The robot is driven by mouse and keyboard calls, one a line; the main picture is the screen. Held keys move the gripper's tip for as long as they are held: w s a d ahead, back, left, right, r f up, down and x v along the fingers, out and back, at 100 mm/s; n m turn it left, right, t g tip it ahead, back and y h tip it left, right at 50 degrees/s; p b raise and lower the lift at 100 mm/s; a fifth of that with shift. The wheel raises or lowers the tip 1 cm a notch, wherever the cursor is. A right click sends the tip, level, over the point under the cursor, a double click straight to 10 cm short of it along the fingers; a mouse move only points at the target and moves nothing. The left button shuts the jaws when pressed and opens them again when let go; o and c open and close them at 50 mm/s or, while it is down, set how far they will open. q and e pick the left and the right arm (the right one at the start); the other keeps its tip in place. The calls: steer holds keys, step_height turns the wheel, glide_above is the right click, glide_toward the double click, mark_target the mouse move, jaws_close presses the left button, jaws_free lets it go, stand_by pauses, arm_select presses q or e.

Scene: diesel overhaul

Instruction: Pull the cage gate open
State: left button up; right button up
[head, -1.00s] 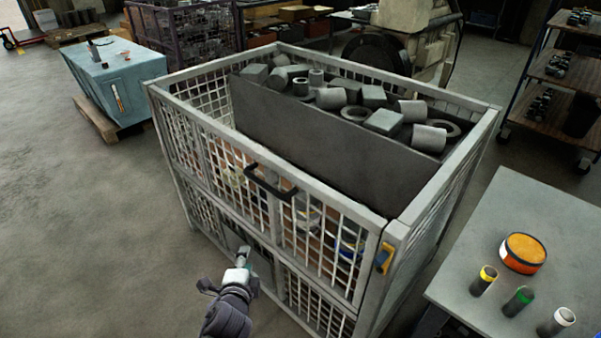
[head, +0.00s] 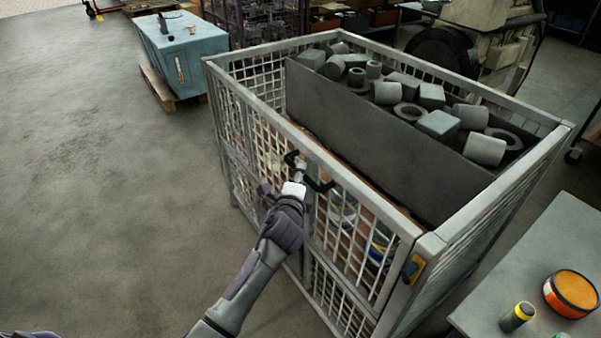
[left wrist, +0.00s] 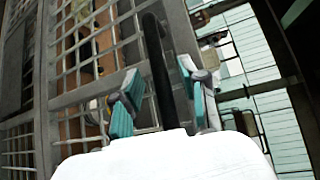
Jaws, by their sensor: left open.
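The cage (head: 500,200) is a pale grey mesh box. Its front gate (head: 370,203) looks shut in line with the frame. A black bar handle (head: 322,186) sits near the gate's top; it also shows in the left wrist view (left wrist: 157,62). My left gripper (head: 300,172) is at the handle, its hand hiding part of it. In the left wrist view its teal-padded fingers (left wrist: 160,98) are open, one on each side of the handle. Contact cannot be told. A yellow and dark latch-like piece (head: 413,268) is on the front right corner post. My right gripper is out of view.
A dark panel (head: 380,140) inside the cage holds back grey metal parts. A grey table (head: 540,260) with an orange-topped tin (head: 571,293) stands close at the right. A blue crate (head: 190,55) is at the back left. The floor (head: 110,200) left of the cage is clear.

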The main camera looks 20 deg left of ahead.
arm_select(q)
steer(key=shift+w+a+f, duration=0.1)
steer(key=shift+w+f, duration=0.05)
steer(key=shift+w, duration=0.8)
jaws_close()
